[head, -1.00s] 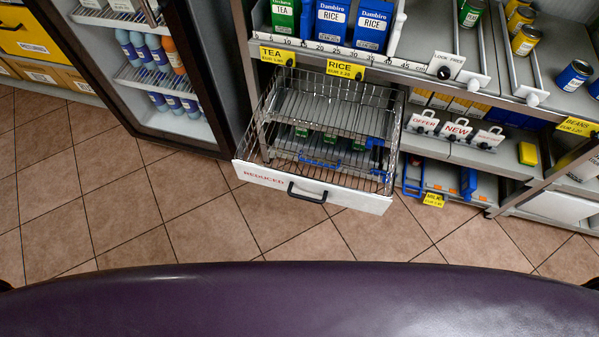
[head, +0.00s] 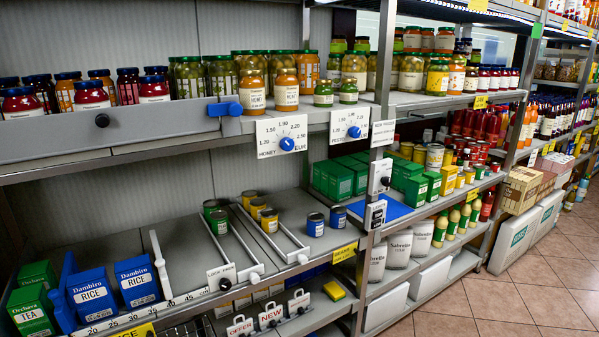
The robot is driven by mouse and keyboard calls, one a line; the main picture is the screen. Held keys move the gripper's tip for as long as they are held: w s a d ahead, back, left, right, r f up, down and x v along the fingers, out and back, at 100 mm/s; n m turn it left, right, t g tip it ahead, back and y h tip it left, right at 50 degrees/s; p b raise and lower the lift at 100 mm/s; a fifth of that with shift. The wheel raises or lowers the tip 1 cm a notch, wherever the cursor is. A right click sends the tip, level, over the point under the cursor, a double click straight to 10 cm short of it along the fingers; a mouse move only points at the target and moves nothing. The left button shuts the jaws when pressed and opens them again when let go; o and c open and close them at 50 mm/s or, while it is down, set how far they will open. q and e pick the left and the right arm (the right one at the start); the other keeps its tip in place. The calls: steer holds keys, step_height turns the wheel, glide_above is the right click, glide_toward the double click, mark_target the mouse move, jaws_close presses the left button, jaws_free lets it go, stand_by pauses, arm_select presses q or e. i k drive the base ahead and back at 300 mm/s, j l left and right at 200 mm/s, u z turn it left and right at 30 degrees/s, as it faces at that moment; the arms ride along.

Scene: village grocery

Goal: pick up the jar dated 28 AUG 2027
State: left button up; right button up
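Many jars stand on the upper shelf (head: 190,128). At its left are dark-lidded jars, including red ones (head: 90,95). Towards the middle stand green-lidded jars, with a honey-coloured jar (head: 286,92) and another amber jar (head: 252,95) in front. Two small green jars (head: 323,94) (head: 348,93) stand near the shelf front. Further right are taller jars with pale contents (head: 411,73) and jars with red contents (head: 484,80). No date is readable on any jar, so I cannot tell which one is dated 28 AUG 2027. Neither gripper is in view.
A blue slider (head: 225,107) sits on the left ledge. Below are rice boxes (head: 137,281), a tea box (head: 30,309) and cans (head: 315,224). Tiled floor (head: 500,294) is open at lower right.

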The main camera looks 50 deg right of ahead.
mark_target(504, 81)
steer(key=k+l+z, duration=0.2)
steer(key=l, duration=1.85)
steer(key=l+z, duration=0.1)
steer(key=l, duration=0.35)
steer(key=i+l, duration=0.1)
steer(key=l, duration=0.35)
steer(key=l+z, duration=0.15)
steer(key=l, duration=0.3)
steer(key=i+l+z, duration=0.1)
steer(key=l, duration=0.35)
steer(key=i+l, duration=0.1)
steer(key=l, duration=0.3)
steer(key=l+z, duration=0.15)
steer(key=l, duration=0.3)
steer(key=i+l, duration=0.15)
steer(key=l, duration=0.25)
steer(key=i+l+z, duration=0.15)
steer(key=l, duration=0.3)
steer(key=i+l, duration=0.1)
steer(key=l, duration=0.35)
steer(key=l+z, duration=0.1)
steer(key=l, duration=0.35)
steer(key=i+l, duration=0.15)
steer(key=l, duration=0.3)
steer(key=i+l+z, duration=0.1)
steer(key=l, duration=0.35)
